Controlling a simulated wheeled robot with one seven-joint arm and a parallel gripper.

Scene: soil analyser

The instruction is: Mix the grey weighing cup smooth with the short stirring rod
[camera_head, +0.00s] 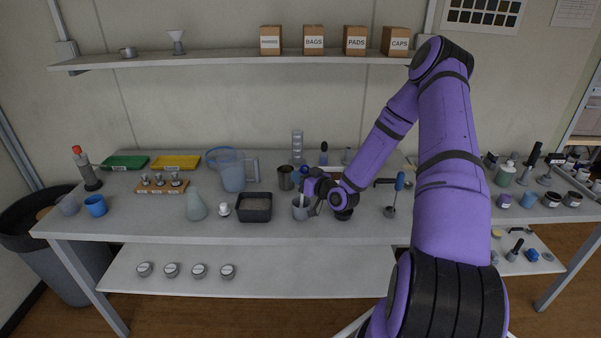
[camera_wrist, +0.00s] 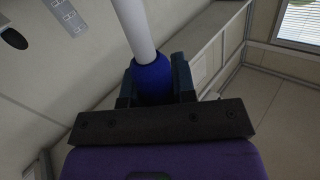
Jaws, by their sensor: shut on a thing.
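My gripper (camera_head: 309,186) is shut on the stirring rod, low over the front middle of the bench. In the wrist view the jaws (camera_wrist: 156,85) close around the rod's blue grip (camera_wrist: 152,76), and its pale shaft (camera_wrist: 134,28) runs out of the top of the picture. A small grey cup (camera_head: 299,212) stands upright on the bench just below my gripper. The rod's lower end appears to be at or inside the cup's mouth; I cannot tell whether it touches the wall or bottom. The cup's contents are too small to make out.
A dark tray (camera_head: 254,214) and a white-topped item stand left of the cup. A dark metal beaker (camera_head: 286,183) and a jug (camera_head: 233,178) stand behind. A blue-handled tool (camera_head: 391,208) stands to the right. The bench's front edge is close to the cup.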

